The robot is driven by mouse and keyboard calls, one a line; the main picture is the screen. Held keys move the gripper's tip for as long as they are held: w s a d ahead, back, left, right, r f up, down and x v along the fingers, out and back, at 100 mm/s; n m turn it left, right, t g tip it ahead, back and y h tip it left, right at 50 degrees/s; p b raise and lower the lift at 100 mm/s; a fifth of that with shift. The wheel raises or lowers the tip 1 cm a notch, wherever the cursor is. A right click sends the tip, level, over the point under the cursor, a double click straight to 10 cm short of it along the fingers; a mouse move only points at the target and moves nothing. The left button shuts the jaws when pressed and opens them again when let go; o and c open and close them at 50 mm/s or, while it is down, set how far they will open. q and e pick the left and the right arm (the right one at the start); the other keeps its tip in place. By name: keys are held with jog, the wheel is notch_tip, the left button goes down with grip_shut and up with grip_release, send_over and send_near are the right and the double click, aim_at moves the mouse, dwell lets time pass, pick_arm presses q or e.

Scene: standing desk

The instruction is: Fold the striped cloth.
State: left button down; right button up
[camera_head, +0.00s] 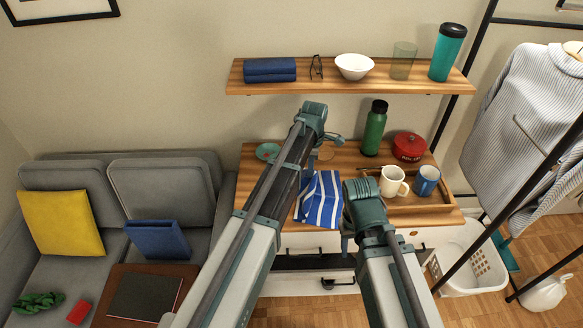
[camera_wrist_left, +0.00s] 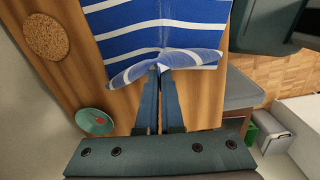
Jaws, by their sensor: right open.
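The blue-and-white striped cloth (camera_head: 321,200) lies on the wooden desktop, partly hidden by my arms in the head view. In the left wrist view the cloth (camera_wrist_left: 160,22) fills the top middle, and its near edge is pinched up into a crease. My left gripper (camera_wrist_left: 158,70) is shut on that edge, its two fingers close together with fabric at the tips. In the head view the left arm reaches over the cloth's left side and hides the fingers. My right gripper (camera_head: 362,204) is at the cloth's right side, open, its fingers mostly hidden.
A wooden tray (camera_head: 437,208) with a white mug (camera_head: 393,181) and a blue mug (camera_head: 426,180) is to the right. A green bottle (camera_head: 374,128) and red pot (camera_head: 409,147) stand behind. A teal dish (camera_head: 267,151) and cork coaster (camera_head: 326,153) lie behind the cloth. A shelf (camera_head: 300,88) hangs above.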

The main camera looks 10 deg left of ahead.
pick_arm(q)
jog(key=d+f+b, duration=0.2)
jog(key=d+f, duration=0.1)
jog(key=w+d+f+b, duration=0.1)
jog(key=d+f+b, duration=0.5)
jog(key=shift+w+d+f, duration=0.15)
jog(key=shift+w+f, duration=0.05)
jog(key=shift+f, duration=0.15)
pick_arm(e)
notch_tip(320, 180, down, 10)
jog(key=shift+r, duration=0.15)
pick_arm(q)
grip_release()
jog(key=shift+w+d, duration=0.25)
jog(key=shift+d, duration=1)
notch_tip(320, 180, up, 9)
jog(key=p, duration=0.8)
pick_arm(e)
notch_tip(320, 180, up, 9)
